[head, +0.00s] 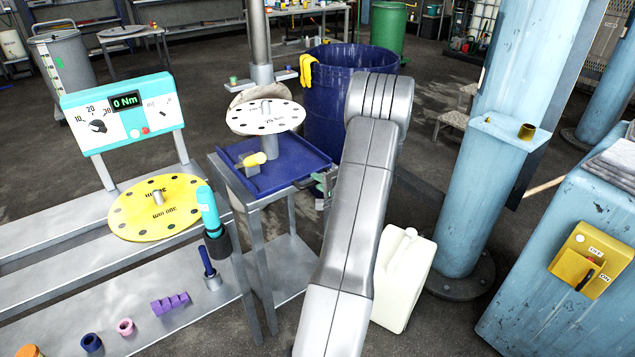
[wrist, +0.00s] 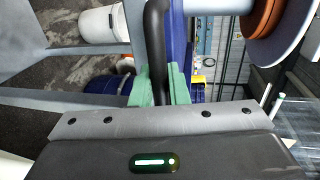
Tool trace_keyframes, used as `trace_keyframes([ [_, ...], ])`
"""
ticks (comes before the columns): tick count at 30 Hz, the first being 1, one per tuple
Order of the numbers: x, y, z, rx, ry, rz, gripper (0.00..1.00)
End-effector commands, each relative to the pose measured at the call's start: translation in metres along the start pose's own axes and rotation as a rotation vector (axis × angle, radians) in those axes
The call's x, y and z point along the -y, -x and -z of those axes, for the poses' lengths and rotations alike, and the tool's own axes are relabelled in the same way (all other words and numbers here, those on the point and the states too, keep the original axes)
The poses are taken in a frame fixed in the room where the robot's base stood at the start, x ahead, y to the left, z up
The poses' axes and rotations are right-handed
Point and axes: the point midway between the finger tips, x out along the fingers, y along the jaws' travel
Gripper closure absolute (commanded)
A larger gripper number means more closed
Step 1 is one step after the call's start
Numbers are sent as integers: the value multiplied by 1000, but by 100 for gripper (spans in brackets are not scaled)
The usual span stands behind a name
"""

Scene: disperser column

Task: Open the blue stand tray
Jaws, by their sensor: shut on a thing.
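The blue stand tray (head: 262,190) sits on top of a grey metal stand (head: 262,250) in the head view. A white holed disc on a grey post (head: 266,117) and a yellow-ended piece (head: 252,160) are on it. My gripper (head: 324,184) is at the tray's right side, partly hidden by my arm. In the wrist view my gripper's green fingers (wrist: 158,80) are shut around a dark bar handle (wrist: 155,35), with the blue tray face (wrist: 179,35) just beside it. I cannot tell how far the tray is out.
A work table with a yellow disc (head: 160,207) and a teal torque panel (head: 118,112) stands left. A blue drum (head: 335,110) is behind the tray. A white canister (head: 403,280) stands on the floor beside my arm. A light-blue column (head: 455,195) is to the right.

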Motion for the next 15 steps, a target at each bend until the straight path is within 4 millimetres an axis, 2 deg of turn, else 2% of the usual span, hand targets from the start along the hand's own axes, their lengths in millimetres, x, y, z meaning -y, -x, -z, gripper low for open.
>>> trace_keyframes([
  [5, -11, 23, 0, -2, -1, -2, 100],
  [8, -17, 44, 1, -4, -1, -2, 100],
  [15, -31, 108, 1, -6, 0, -2, 100],
])
